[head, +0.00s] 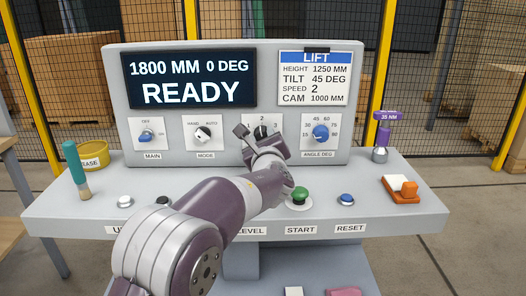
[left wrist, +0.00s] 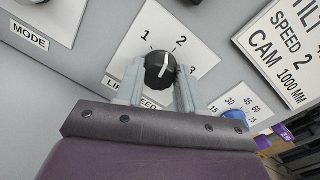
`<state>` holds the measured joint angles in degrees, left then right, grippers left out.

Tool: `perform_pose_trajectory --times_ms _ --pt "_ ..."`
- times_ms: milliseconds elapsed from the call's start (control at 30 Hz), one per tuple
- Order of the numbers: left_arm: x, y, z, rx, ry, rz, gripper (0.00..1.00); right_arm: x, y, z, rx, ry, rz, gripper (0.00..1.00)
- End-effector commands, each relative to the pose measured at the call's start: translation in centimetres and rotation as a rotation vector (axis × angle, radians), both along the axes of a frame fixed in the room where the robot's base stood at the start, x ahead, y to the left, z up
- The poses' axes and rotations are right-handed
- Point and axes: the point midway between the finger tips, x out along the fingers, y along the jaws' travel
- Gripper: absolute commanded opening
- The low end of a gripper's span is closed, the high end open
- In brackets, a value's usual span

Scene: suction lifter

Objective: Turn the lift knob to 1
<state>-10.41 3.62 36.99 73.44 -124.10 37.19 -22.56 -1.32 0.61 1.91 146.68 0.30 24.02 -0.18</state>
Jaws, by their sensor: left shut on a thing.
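The black lift speed knob (left wrist: 160,70) sits on a white plate (left wrist: 140,45) marked 1, 2 and 3. Its white pointer line points up and slightly right in the left wrist view, nearest the 2. My left gripper (left wrist: 158,82) is shut on the knob, one finger on each side of it. In the head view my left gripper (head: 262,142) reaches the panel and hides most of the knob and plate; the 2 shows above. My right gripper is not in view.
The blue angle knob (head: 321,132) is right of my gripper, the mode knob (head: 203,134) and main knob (head: 146,135) left. The screen (head: 187,80) reads READY. A card (head: 313,80) says speed 2. The green start button (head: 300,194) lies close under my arm.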

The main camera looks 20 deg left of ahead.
Motion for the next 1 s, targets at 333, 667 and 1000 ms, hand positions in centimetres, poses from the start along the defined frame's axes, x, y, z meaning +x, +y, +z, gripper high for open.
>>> perform_pose_trajectory --times_ms 333,667,1000 --pt "0.0 0.1 -0.8 -0.315 -0.092 0.0 0.08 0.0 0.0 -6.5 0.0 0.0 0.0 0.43" --pt "0.0 0.1 -0.5 -0.578 -0.165 -0.001 0.08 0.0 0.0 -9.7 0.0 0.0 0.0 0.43" --pt "0.0 0.1 -0.2 -0.743 -0.212 0.0 0.08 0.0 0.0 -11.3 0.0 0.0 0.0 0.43"
